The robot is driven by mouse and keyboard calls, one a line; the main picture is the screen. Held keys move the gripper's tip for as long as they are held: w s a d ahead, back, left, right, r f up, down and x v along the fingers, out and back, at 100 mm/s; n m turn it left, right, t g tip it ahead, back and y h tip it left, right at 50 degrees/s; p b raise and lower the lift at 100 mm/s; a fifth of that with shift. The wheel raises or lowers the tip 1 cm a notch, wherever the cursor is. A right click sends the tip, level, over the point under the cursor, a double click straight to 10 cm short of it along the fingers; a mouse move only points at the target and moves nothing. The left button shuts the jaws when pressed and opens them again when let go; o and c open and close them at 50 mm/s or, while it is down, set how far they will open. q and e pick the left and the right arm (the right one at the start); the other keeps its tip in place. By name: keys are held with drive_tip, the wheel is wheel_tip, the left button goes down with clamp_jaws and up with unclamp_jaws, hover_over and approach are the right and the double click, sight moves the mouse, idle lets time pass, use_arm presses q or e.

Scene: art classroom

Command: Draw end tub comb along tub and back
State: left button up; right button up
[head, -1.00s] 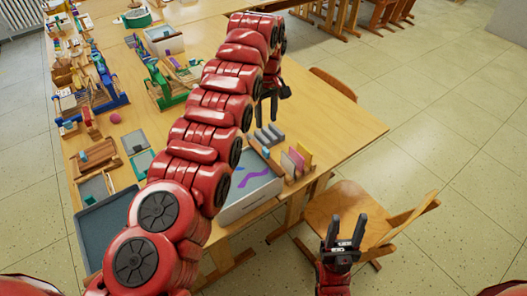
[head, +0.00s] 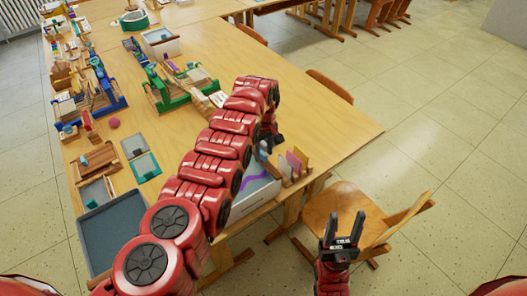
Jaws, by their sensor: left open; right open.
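The tub (head: 262,197) is a pale box at the near right of the table, with a grey-blue inside and a purple wavy shape in it. Its left part is hidden by my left arm. Several upright flat pieces, including a pink one (head: 293,163) and a yellow one (head: 301,155), stand at its far right side; I cannot tell which is the end tub comb. My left gripper (head: 268,138) is open just above the far end of the tub, partly hidden by its arm. My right gripper (head: 345,222) is open and empty, in front of the chair.
A wooden chair (head: 335,207) stands right of the tub by the table edge. A dark grey tray (head: 113,232) lies at the near left. A green-framed loom (head: 175,95) and a blue-framed one (head: 98,95) stand farther back. The table's right part is clear.

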use_arm(q)
clamp_jaws()
idle(1.5)
